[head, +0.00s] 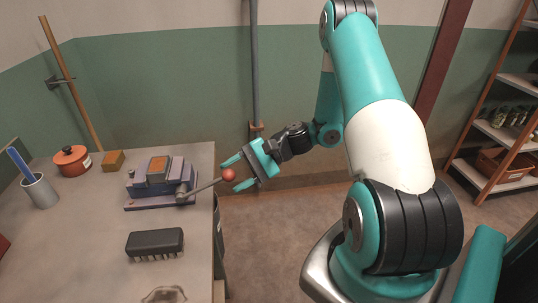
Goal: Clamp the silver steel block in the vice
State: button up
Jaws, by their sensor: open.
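The vice (133,203) stands on the bench near its right edge, a purple-grey body on a flat base. A grey block with a brownish, shiny face (158,168) sits upright between its jaws; it looks like the silver steel block. I cannot tell whether the jaws touch it on both sides. The vice's lever (205,187) slants out past the bench edge to a red ball knob (229,175). My gripper (232,174) is open and empty, its teal fingers on either side of the knob in the picture. Contact with the knob cannot be told.
A black block with several short pegs (155,242) lies in front of the vice. An orange pot (72,161), an orange-brown box (113,160) and a grey cup (40,191) stand at the bench's back left. A shelf rack (495,135) stands at the right.

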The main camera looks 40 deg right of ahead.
jog(key=b+v, duration=0.1)
jog(key=v, duration=1.3)
jog(key=a+r+n+g+h, duration=0.3)
jog(key=a+r+n, duration=0.15)
jog(key=a, duration=0.55)
jog(key=a+r+n+g+h, duration=0.3)
jog(key=a+n, duration=0.2)
jog(key=a, duration=0.5)
jog(key=s+a+r+n+t+h, duration=0.1)
jog(key=s+a+r+n+h, duration=0.3)
jog(key=s+a+n, duration=0.5)
jog(key=s, duration=0.4)
jog(key=shift+t, duration=0.3)
